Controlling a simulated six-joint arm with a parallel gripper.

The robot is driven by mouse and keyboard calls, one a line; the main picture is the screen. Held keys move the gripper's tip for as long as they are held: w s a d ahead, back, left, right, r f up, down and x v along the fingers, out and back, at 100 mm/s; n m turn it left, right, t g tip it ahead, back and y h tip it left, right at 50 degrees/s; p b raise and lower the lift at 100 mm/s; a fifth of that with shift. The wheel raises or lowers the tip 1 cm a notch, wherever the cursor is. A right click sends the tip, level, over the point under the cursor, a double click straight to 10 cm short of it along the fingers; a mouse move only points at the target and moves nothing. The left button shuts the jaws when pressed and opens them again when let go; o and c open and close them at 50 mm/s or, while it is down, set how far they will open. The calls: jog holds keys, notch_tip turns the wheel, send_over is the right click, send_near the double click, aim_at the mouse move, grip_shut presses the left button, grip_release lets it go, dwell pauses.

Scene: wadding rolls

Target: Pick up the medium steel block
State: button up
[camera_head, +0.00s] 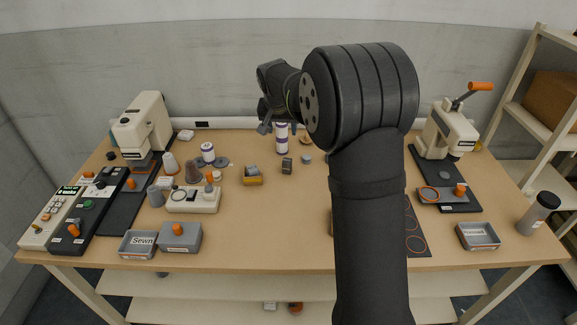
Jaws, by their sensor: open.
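A small dark grey block (287,166) stands on the wooden table near its middle. Just left of it, a yellow-orange holder (253,181) carries grey metal-looking pieces (252,170). Another small grey piece (306,158) lies to the right of the dark block. I cannot tell by size which of these is the medium steel block. My gripper (264,128) is open and raised, up and left of the dark block in the picture and apart from it. Its fingers are small and partly hidden by my wrist. My forearm hides part of the table's right half.
A white and purple canister (281,138) stands behind the blocks, close to my gripper. Cream presses stand at left (142,125) and right (448,130). A white box with knobs (194,199) and a tray marked "Sewn" (138,255) are front left. The table's front middle is clear.

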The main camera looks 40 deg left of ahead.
aim_at(287, 161)
jog(key=shift+m, duration=0.4)
jog(key=x, duration=1.6)
jog(key=shift+s+a+f, duration=0.1)
jog(key=shift+a+f, duration=0.1)
jog(key=shift+a, duration=0.1)
jog(key=shift+d+x, duration=0.15)
jog(key=shift+x, duration=0.75)
jog(key=shift+d+x, duration=0.15)
jog(key=shift+x, duration=0.8)
jog(key=shift+d+x, duration=0.2)
jog(key=shift+x, duration=0.7)
grip_shut()
